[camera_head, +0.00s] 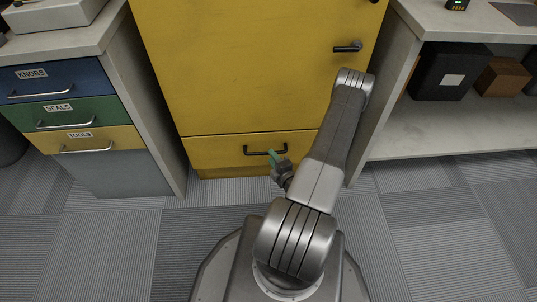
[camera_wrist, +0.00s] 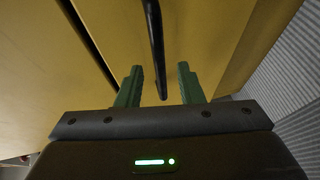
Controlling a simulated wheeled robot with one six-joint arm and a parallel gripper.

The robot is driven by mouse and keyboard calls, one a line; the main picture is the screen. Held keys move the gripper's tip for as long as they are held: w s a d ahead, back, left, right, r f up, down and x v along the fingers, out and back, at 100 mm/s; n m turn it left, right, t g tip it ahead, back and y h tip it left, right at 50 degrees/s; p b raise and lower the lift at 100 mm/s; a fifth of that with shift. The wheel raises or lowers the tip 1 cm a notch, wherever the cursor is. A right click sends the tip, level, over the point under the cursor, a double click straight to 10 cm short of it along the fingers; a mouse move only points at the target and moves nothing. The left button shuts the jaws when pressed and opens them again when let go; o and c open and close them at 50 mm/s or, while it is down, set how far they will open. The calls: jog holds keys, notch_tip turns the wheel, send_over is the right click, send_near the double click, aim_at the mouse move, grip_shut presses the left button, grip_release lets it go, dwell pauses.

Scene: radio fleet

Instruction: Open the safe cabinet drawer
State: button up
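The safe cabinet (camera_head: 245,65) is a tall yellow unit with a door above and a drawer (camera_head: 215,152) at the bottom. The drawer looks shut in the head view.
A counter unit with blue, green and yellow drawers (camera_head: 85,139) stands on the left. On the right, a shelf (camera_head: 450,130) holds dark and brown boxes (camera_head: 448,72). The door handle (camera_head: 347,47) is above. Carpeted floor (camera_head: 440,230) is free at right.

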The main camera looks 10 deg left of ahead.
jog(key=shift+b+x, duration=0.35)
jog(key=shift+x, duration=1.65)
grip_shut()
